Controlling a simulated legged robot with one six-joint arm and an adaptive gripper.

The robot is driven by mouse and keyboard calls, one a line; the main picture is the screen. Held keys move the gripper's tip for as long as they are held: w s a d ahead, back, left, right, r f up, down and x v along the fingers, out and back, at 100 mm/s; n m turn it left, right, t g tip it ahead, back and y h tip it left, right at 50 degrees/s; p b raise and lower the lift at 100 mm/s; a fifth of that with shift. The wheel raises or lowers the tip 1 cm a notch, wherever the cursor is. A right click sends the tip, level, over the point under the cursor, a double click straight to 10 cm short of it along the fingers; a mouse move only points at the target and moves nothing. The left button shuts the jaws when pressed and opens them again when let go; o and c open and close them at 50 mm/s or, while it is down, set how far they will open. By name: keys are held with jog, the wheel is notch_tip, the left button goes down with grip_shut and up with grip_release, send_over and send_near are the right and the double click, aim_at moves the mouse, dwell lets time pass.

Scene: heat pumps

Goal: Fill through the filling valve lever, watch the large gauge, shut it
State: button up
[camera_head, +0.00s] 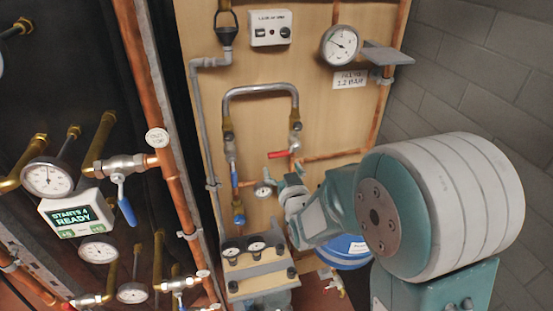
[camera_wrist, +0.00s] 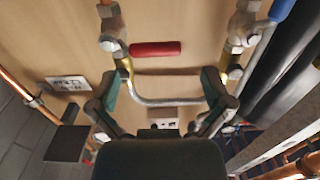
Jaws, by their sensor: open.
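The large gauge (camera_head: 341,45) is at the panel's upper right, with a dark needle; I cannot read its value. A label (camera_head: 350,79) below it reads about 1.2 bar. A red lever (camera_head: 280,154) sits on the right valve under the grey looped hose (camera_head: 261,90); it also shows in the wrist view (camera_wrist: 155,48), lying crosswise. A blue lever (camera_head: 235,175) is on the left pipe. No marking shows which is the filling lever. My gripper (camera_head: 287,183) is below the red lever. In the wrist view my gripper (camera_wrist: 160,86) is open and empty, fingers apart, not touching the lever.
A small gauge (camera_head: 263,190) is close to my gripper. A grey shelf bracket (camera_head: 387,55) juts out beside the large gauge. Copper pipes and more gauges (camera_head: 47,177) fill the left. A blue container (camera_head: 345,252) stands behind my arm. A block wall (camera_head: 480,70) is at right.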

jog(key=x, duration=0.4)
jog(key=shift+a, duration=0.1)
jog(key=shift+d+r, duration=0.15)
jog(key=shift+d, duration=0.3)
jog(key=c, duration=1.1)
